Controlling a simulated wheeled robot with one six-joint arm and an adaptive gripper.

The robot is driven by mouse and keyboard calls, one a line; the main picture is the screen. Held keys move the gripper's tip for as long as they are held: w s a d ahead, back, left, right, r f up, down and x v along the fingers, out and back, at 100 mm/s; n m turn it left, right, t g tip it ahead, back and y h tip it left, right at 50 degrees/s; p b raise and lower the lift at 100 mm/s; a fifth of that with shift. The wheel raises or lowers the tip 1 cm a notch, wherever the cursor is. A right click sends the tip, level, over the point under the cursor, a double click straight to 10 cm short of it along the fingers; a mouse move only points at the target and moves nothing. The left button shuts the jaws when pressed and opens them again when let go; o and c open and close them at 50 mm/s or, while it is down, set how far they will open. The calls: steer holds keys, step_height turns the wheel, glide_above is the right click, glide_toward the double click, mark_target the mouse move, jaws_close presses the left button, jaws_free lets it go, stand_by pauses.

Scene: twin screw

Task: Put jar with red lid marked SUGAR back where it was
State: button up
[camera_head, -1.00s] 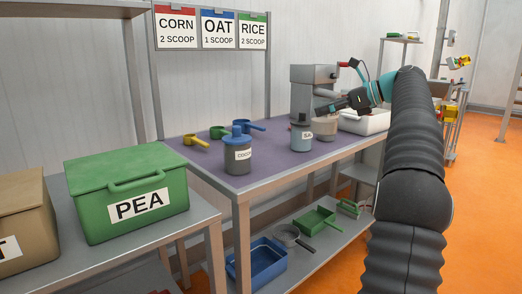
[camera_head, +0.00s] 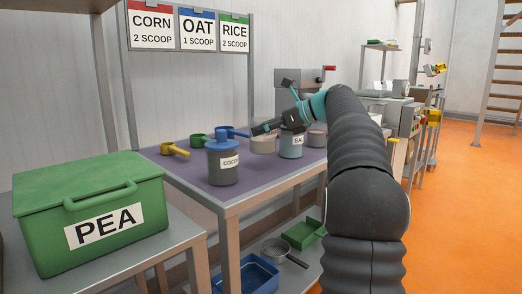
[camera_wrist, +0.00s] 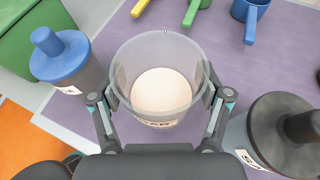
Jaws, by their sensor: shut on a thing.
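My gripper (camera_head: 262,130) is shut around a clear, lidless jar (camera_head: 263,144) with pale contents. In the wrist view, both fingers (camera_wrist: 160,101) clasp the jar's sides (camera_wrist: 120,68), and only the end of its label shows, apparently "AR". The jar is upright, between the blue-lidded COCO jar and the grey SAL jar. I cannot tell whether it touches the table. No red lid is visible on it.
The COCO jar (camera_head: 223,165) stands left and the dark-lidded SAL jar (camera_head: 292,146) right, close to the held jar. Yellow (camera_head: 174,149), green (camera_head: 200,140) and blue scoops (camera_head: 232,132) lie behind. Purple tabletop (camera_head: 190,170) shows between.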

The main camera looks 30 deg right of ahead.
mark_target(262, 142)
steer(key=shift+w+a+f, duration=0.15)
steer(key=shift+a+f, duration=0.15)
steer(key=shift+a, duration=0.1)
steer(key=shift+f+b, duration=0.8)
steer(key=shift+f, duration=1.1)
steer(key=o, duration=1.2)
steer(key=shift+f, duration=0.15)
steer(key=shift+o, duration=0.2)
steer(key=shift+r, duration=0.2)
steer(key=p+v, duration=0.2)
steer(key=v, duration=1)
